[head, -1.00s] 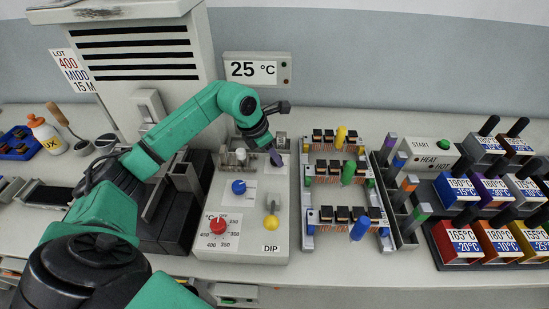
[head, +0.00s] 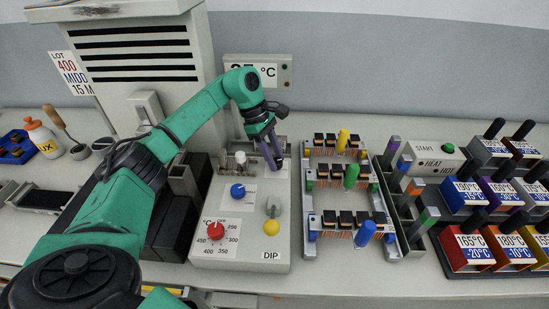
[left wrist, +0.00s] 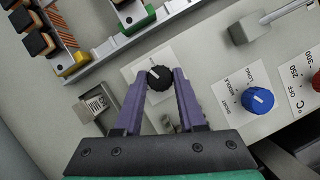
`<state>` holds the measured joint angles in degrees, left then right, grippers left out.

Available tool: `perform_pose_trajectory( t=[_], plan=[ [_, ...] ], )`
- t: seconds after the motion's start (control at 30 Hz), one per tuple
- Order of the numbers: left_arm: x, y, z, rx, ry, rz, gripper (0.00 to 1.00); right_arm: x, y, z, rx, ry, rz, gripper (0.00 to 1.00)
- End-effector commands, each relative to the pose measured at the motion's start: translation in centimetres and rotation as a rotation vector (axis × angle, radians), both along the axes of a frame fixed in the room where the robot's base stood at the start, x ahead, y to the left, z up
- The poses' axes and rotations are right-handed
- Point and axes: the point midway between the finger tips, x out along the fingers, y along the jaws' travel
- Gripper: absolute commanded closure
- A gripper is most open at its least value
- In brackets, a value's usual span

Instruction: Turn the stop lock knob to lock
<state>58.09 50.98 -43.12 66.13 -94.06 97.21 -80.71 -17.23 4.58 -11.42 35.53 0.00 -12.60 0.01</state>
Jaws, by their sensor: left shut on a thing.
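A black round knob (left wrist: 159,78) with a white pointer line sits on a pale label plate of the control panel (head: 205,250). My left gripper (head: 273,165) reaches down to the panel's upper right. In the left wrist view its purple fingers (left wrist: 160,82) are shut on the black knob, one on each side. In the head view the fingers hide the knob. I cannot read any lock marking beside it. My right gripper is not in view.
The panel also has a blue knob (head: 238,190), a red temperature knob (head: 216,231) and a yellow-tipped DIP lever (head: 271,228). Coloured temperature blocks (head: 474,247) stand at far right.

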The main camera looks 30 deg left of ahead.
Motion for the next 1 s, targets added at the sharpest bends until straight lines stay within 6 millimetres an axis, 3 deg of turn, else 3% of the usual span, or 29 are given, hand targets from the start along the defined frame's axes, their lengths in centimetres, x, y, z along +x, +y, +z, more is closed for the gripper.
perform_pose_trajectory(
  t=[0.5,1.0],
  plan=[
    [0.39,-0.04,0.37,-0.003,-0.010,-0.325,1.00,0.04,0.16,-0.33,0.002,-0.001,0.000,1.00],
    [0.42,-0.02,0.39,-0.002,-0.012,-0.372,1.00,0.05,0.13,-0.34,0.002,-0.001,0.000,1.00]
  ],
)
